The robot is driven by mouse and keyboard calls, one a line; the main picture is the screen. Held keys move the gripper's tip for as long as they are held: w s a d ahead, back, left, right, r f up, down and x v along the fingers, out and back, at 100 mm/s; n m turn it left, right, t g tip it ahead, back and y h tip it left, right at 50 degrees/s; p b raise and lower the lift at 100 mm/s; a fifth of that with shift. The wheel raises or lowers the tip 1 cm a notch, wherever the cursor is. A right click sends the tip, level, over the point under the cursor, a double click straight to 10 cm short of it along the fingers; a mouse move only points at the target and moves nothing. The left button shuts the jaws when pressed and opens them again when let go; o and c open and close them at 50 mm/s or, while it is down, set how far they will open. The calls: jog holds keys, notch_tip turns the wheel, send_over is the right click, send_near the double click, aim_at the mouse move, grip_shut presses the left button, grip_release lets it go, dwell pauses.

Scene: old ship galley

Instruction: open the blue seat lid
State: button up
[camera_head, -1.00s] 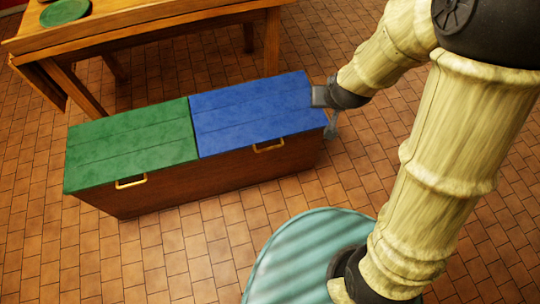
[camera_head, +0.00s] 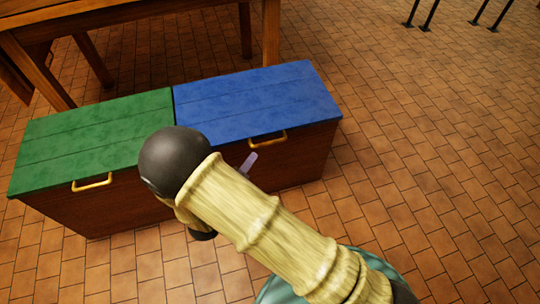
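The blue seat lid (camera_head: 258,101) lies flat and shut on the right half of the wooden bench (camera_head: 290,165). A yellow handle (camera_head: 268,139) sits at its front edge. My arm reaches across in front of the bench. Only a pale finger-like tip of my gripper (camera_head: 248,162) shows past the arm, just below and left of the yellow handle. The rest of my gripper is hidden behind my arm, so I cannot tell whether it touches the bench or is open.
A green lid (camera_head: 90,138) with its own yellow handle (camera_head: 92,182) lies shut on the bench's left half. A wooden table (camera_head: 130,12) stands close behind. Thin black legs (camera_head: 422,15) stand at the far right. The tiled floor (camera_head: 430,170) to the right is clear.

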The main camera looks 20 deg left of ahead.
jog(key=s+f+n+t+h+b, duration=0.1)
jog(key=s+f+n+t+b, duration=0.1)
jog(key=s+f, duration=0.2)
jog(key=shift+s+a+f+t+b, duration=0.2)
jog(key=shift+s+a+t+b, duration=0.1)
jog(key=shift+s, duration=0.85)
jog(key=shift+w, duration=0.1)
jog(key=b, duration=0.8)
send_near(270, 142)
jog(key=f+x, duration=0.1)
jog(key=x, duration=0.8)
jog(key=shift+w+r, duration=0.2)
jog(key=shift+w, duration=0.4)
jog(key=shift+d, duration=0.1)
jog(key=shift+c, duration=0.4)
grip_shut()
